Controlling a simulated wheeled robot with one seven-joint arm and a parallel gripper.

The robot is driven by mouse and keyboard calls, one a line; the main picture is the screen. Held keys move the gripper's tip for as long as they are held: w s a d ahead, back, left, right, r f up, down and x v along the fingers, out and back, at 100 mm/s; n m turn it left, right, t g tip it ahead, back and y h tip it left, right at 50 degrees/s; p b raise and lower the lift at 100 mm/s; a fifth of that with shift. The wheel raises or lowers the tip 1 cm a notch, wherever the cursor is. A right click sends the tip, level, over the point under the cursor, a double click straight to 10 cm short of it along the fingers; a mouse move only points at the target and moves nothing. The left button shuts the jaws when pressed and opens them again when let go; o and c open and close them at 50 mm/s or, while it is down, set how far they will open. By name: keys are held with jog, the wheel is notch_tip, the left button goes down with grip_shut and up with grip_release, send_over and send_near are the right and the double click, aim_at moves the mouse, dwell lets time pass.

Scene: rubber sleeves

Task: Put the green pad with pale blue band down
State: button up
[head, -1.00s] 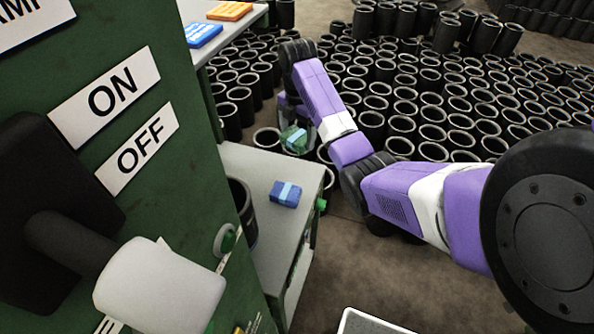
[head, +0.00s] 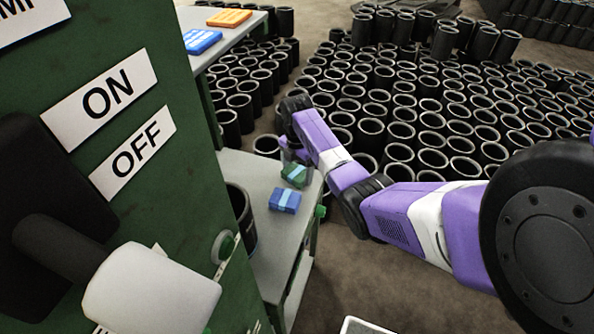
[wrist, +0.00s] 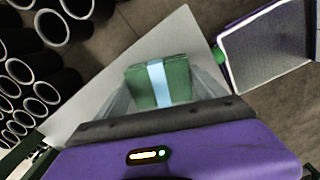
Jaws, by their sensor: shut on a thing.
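The green pad with the pale blue band (wrist: 176,82) is between the fingers of my gripper (wrist: 163,88) in the wrist view. My gripper is shut on it. In the head view the green pad (head: 296,174) is over the far part of the grey table (head: 255,183), just behind a blue pad. I cannot tell whether the pad touches the table top. The fingers in the head view are partly hidden by my arm.
A blue pad with a pale band (head: 285,200) lies on the same table. A dark sleeve (head: 241,217) stands at its left by the green machine (head: 150,60). Many black sleeves (head: 430,140) stand on the floor. A higher shelf holds a blue item (head: 200,41) and an orange item (head: 229,18).

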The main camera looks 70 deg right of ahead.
aim_at(297, 171)
jog(key=shift+f, duration=0.2)
jog(key=o, duration=1.5)
jog(key=shift+r, duration=0.1)
jog(key=shift+o, duration=0.2)
notch_tip(297, 171, up, 12)
jog(key=shift+r+b, duration=0.15)
jog(key=shift+b, duration=0.2)
